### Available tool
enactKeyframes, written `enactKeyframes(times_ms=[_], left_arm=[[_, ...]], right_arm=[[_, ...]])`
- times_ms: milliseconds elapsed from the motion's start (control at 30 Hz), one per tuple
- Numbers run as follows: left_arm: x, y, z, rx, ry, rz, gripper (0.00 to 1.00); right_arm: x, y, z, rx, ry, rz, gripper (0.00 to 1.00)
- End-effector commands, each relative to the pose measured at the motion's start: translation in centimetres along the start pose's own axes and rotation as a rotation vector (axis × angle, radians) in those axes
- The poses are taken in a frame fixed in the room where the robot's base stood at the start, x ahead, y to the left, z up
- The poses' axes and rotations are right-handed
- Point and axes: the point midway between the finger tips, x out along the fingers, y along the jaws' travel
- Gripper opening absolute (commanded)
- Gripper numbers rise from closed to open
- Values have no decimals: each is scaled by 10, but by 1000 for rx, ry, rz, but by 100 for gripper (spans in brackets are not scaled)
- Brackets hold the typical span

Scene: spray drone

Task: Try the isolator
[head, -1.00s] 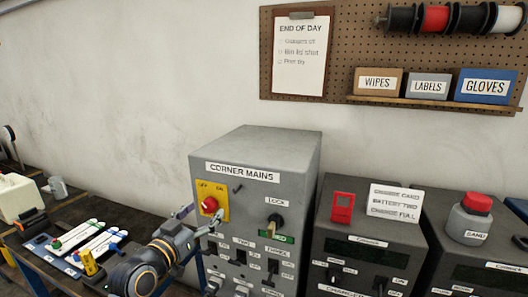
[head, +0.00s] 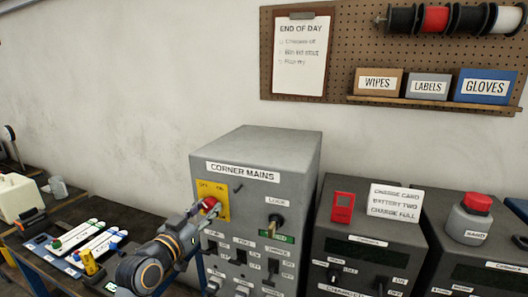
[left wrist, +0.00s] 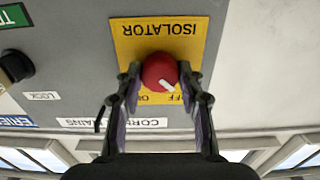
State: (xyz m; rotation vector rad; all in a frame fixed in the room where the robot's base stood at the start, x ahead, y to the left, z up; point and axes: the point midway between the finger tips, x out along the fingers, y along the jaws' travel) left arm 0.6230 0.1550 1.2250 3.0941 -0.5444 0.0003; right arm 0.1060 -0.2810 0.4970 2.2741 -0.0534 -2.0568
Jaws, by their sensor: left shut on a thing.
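The isolator is a red round knob (left wrist: 160,70) with a white pointer mark, on a yellow plate (left wrist: 128,36) marked ISOLATOR, upside down in the left wrist view. In the head view the knob (head: 208,204) sits on its plate (head: 218,189) at the upper left of the grey CORNER MAINS box (head: 262,150). My left gripper (left wrist: 160,80) is shut on the knob, one finger at each side. In the head view the left gripper (head: 205,210) partly covers the knob and the plate's lower part. My right gripper is out of view.
A LOCK key switch (head: 276,221) and a green label are right of the isolator, with switches below. A dark charger box (head: 372,232) stands to the right. Pens on a tray (head: 75,240) lie at left.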

Motion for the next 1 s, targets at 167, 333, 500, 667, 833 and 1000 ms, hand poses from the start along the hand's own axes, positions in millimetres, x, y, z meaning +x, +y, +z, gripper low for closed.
enactKeyframes(times_ms=[167, 333, 500, 667, 833, 1000], left_arm=[[0, 0, 3, 59, 0, 0, 6], [0, 0, 4, 213, 0, 0, 7], [0, 0, 4, 375, 1, 0, 8], [0, 0, 2, 485, 1, 0, 7], [0, 0, 0, 505, 0, 0, 7], [0, 0, 0, 503, 0, 0, 50]], right_arm=[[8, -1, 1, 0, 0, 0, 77], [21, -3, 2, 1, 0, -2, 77], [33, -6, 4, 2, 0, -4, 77], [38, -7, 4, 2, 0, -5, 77], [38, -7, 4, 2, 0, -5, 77], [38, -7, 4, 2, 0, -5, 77]])
